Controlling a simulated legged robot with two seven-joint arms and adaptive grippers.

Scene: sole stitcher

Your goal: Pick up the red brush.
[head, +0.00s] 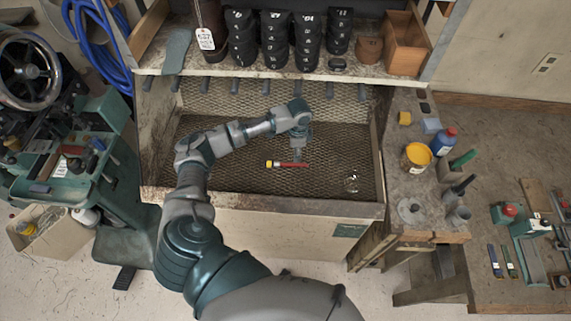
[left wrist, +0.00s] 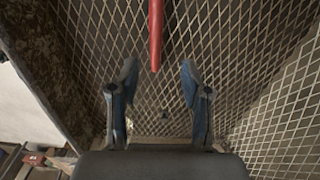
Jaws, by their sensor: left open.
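The red brush (head: 292,165) lies on the mesh floor of the bench's recessed bay in the head view, with a yellow end at its left. My left gripper (head: 299,150) hangs over the brush from above. In the left wrist view, the red handle (left wrist: 155,32) comes in from the top and tapers to a tip between the two fingertips. There my left gripper (left wrist: 158,76) is open, with a finger on each side of that line and nothing held. Whether the fingers reach down to the handle's height, I cannot tell. My right gripper is in no view.
The bay's mesh floor (head: 228,172) is mostly clear. A small clear glass-like item (head: 351,183) lies at its right. The front wooden rim (head: 262,204) and the back shelf (head: 262,78) bound it. A yellow can (head: 416,157) and bottles stand on the right ledge.

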